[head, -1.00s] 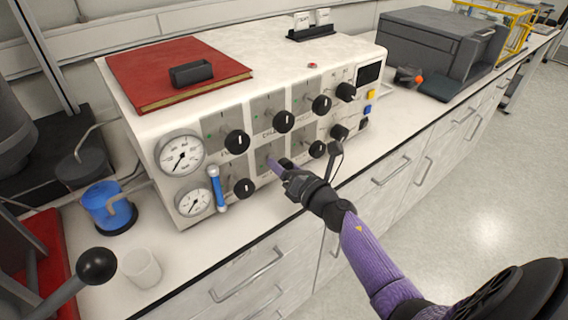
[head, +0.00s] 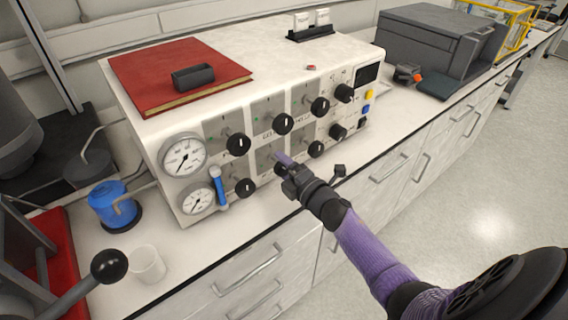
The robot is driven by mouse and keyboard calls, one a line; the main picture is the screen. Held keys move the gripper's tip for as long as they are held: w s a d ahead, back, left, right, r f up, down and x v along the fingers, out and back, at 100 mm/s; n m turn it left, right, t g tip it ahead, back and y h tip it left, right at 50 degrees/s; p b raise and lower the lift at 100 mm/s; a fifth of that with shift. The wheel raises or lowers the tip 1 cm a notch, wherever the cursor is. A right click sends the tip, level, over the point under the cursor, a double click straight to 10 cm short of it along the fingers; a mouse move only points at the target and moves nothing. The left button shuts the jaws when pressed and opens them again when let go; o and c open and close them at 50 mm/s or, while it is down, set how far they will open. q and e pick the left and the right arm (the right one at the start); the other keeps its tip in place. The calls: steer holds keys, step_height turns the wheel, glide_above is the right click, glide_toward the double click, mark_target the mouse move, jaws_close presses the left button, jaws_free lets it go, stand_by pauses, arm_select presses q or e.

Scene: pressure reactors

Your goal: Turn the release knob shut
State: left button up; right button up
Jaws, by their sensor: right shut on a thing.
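A white control box (head: 150,120) stands on the bench with two rows of black knobs on its front. My right gripper (head: 283,164) is shut on a black knob in the lower row, second from the left. The jaws mostly cover this knob, so its pointer and label are hidden. I cannot read which knob is the release knob. The lower-left knob (head: 244,187) and the lower knob to the right (head: 316,149) are uncovered beside the gripper. My left gripper is not in view.
Two dials (head: 184,157) and a blue-handled valve (head: 218,187) sit at the box's left end. A red book (head: 175,75) lies on top. A blue container (head: 112,205), a clear beaker (head: 148,264) and a black ball-ended lever (head: 108,266) are at the left.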

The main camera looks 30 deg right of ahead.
steer(key=m+p, duration=0.1)
steer(key=m, duration=0.5)
steer(key=shift+f+m, duration=0.1)
steer(key=shift+m, duration=0.2)
stand_by(0.5)
steer(key=o, duration=1.3)
steer(key=s+p, duration=0.1)
steer(key=s, duration=0.2)
steer(key=s+p, duration=0.1)
steer(key=s, duration=0.6)
steer(key=shift+d+p, duration=0.4)
